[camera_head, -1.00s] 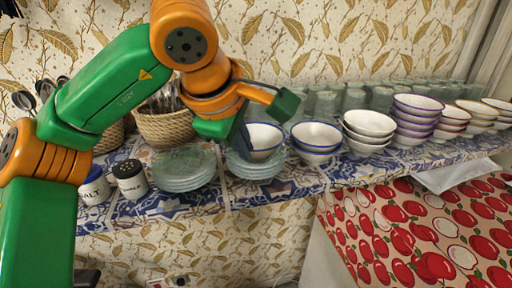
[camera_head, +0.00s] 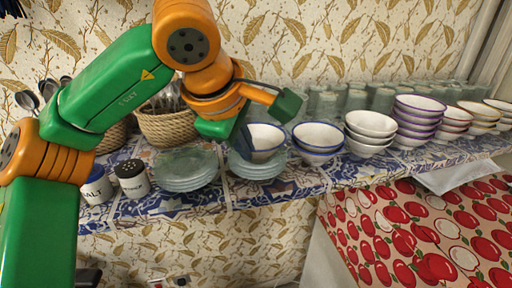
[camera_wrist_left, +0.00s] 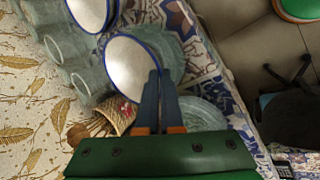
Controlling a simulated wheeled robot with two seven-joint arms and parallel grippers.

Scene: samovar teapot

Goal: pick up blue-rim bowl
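The blue-rim bowl (camera_head: 268,136), white inside, sits on a stack of glass plates (camera_head: 256,169) on the shelf. In the left wrist view the bowl (camera_wrist_left: 128,68) is left of the fingertips. My left gripper (camera_head: 246,146) reaches down at the bowl's left side. In the left wrist view its two dark fingers (camera_wrist_left: 160,76) are close together at the bowl's near rim, one over the inside and one outside. They look shut on the rim. The gripper partly hides the bowl's left edge in the head view. My right gripper is not in view.
Another stack of blue-rim bowls (camera_head: 317,138) stands close on the right, then white bowls (camera_head: 370,125) and purple-rim bowls (camera_head: 418,115). Glasses (camera_head: 322,103) line the back. Glass plates (camera_head: 185,169), a basket (camera_head: 168,127) and jars (camera_head: 131,179) are at left.

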